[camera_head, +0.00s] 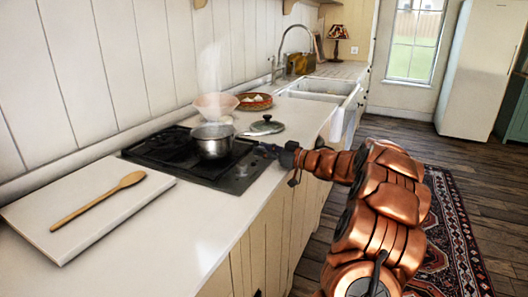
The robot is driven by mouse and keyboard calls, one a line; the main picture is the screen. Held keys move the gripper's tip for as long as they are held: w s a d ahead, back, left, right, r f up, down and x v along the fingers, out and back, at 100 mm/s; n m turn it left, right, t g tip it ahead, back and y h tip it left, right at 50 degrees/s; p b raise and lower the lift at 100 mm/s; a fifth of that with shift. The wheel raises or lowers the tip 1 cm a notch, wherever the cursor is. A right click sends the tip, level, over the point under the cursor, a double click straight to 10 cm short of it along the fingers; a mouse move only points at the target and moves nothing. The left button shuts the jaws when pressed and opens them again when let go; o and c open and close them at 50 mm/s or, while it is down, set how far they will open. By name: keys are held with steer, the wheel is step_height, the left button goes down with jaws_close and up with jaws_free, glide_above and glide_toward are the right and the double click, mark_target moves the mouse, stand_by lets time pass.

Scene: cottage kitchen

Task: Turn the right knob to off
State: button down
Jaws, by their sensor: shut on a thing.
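The black cooktop (190,165) is set into the white counter, with its control strip along the edge nearest my arm. A steel pot (212,143) stands on it, with steam rising above. My gripper (268,150) is at the far right corner of the cooktop, low over the control strip. It is shut on the right knob, which the fingers mostly hide, so its angle cannot be read. Another dark knob seems to sit on the strip nearer the camera, but it is too small to make out.
A pot lid (262,126) lies on the counter just behind my gripper. A pale bowl (216,105) and a basket-like dish (254,101) stand behind the pot. A wooden spoon (97,201) lies on a white board (70,232) at the left. The sink (322,88) is farther back.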

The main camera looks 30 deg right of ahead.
steer(key=shift+a+r+m+t+h+b, duration=0.1)
steer(key=shift+m+t+h+b, duration=0.4)
steer(key=shift+h, duration=0.45)
steer(key=shift+a+r+m+t+h+b, duration=0.1)
steer(key=shift+m+t+h+b, duration=0.2)
steer(key=shift+m+h+b, duration=0.45)
steer(key=shift+d+h, duration=0.1)
steer(key=shift+h, duration=0.3)
steer(key=shift+f+m, duration=0.15)
steer(key=shift+m, duration=0.1)
steer(key=c, duration=0.8)
jaws_free()
steer(key=shift+s, duration=0.1)
steer(key=v, duration=1.2)
